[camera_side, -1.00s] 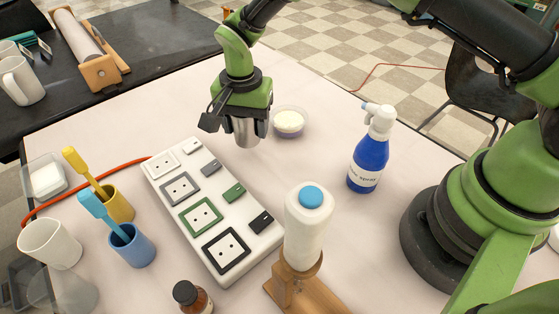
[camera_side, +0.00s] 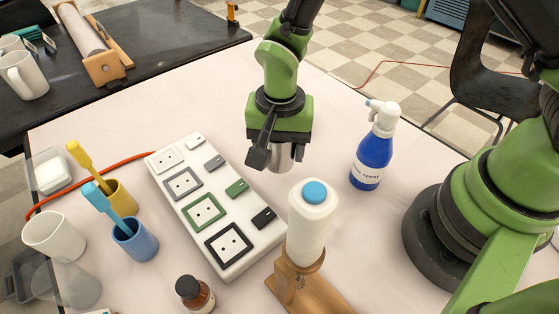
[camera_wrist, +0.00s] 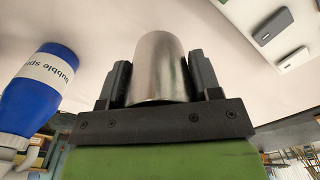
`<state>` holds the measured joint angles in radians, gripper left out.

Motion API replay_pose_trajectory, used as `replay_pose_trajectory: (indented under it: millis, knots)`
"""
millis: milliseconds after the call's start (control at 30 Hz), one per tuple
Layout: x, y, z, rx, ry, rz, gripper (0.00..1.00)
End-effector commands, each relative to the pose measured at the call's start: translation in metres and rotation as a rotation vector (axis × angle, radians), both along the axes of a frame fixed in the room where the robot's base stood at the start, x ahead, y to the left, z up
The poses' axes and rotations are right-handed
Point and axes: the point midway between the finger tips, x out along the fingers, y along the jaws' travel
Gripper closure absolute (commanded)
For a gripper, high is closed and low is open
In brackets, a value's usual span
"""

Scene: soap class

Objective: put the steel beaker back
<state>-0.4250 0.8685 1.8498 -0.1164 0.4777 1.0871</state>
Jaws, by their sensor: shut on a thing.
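The steel beaker (camera_wrist: 160,68) is a plain silver cylinder held between the two fingers of my gripper (camera_wrist: 160,82) in the wrist view. In the side view my gripper (camera_side: 278,150) points down over the white table, between the power strip and the blue spray bottle. There the beaker (camera_side: 281,160) shows only partly below the fingers, and I cannot tell how far its bottom is from the table.
A blue spray bottle (camera_side: 371,158) stands to the right of my gripper. A white bottle with a blue cap (camera_side: 311,228) sits on a wooden stand (camera_side: 297,280) in front. A white power strip (camera_side: 216,207) lies to the left. Blue (camera_side: 134,243) and yellow (camera_side: 119,199) cups hold brushes.

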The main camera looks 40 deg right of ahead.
Motion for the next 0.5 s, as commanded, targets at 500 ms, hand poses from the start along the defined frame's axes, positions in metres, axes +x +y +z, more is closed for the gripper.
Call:
replay_pose_trajectory:
  millis: [500]
  knots:
    - [0.000, 0.000, -0.040, 0.000, 0.000, -0.001, 0.70]
